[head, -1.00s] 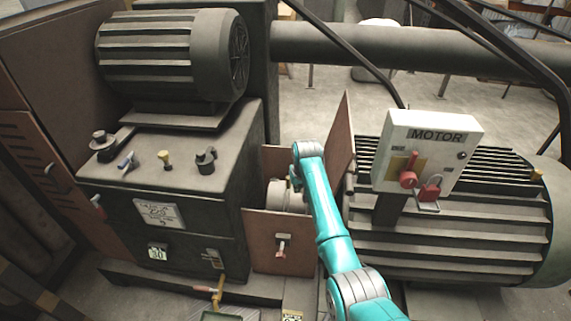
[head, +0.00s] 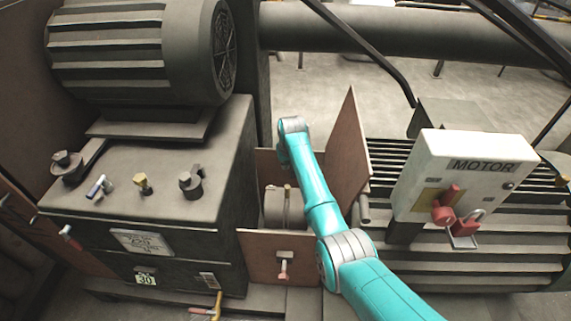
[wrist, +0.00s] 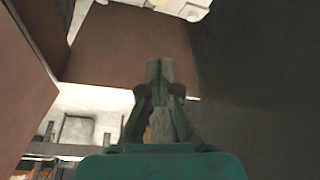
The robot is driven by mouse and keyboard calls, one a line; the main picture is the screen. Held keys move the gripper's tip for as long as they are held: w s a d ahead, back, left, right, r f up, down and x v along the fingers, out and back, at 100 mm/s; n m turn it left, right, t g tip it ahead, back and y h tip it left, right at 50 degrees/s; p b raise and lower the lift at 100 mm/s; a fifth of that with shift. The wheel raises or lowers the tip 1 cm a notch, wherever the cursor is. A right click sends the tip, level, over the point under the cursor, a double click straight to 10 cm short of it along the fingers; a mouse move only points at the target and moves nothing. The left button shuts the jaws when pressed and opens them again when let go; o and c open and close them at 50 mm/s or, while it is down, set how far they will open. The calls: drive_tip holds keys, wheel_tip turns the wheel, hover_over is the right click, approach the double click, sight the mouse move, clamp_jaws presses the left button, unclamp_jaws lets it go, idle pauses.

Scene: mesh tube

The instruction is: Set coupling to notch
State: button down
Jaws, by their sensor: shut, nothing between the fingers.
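The coupling (head: 275,207) is a grey banded drum on the shaft line, inside an open brown guard between the gearbox and the motor in the head view. My teal arm crosses its right side and hides part of it. I cannot make out a notch or mark on it. My gripper (wrist: 160,72) shows in the wrist view with its fingers together and empty, pointing at a brown guard panel (wrist: 130,45). In the head view the gripper is hidden behind my arm. I cannot tell whether it touches anything.
The guard's raised brown flap (head: 348,150) stands close right of my arm. A front panel (head: 262,262) carries a small red-tipped latch (head: 283,265). The gearbox (head: 185,225) is left. A white MOTOR switch box (head: 465,170) with red handle and padlock is right. A pipe (head: 390,32) runs behind.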

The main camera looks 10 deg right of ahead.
drive_tip(key=shift+x, duration=3.7)
drive_tip(key=shift+s+r, duration=0.1)
drive_tip(key=shift+s, duration=1.95)
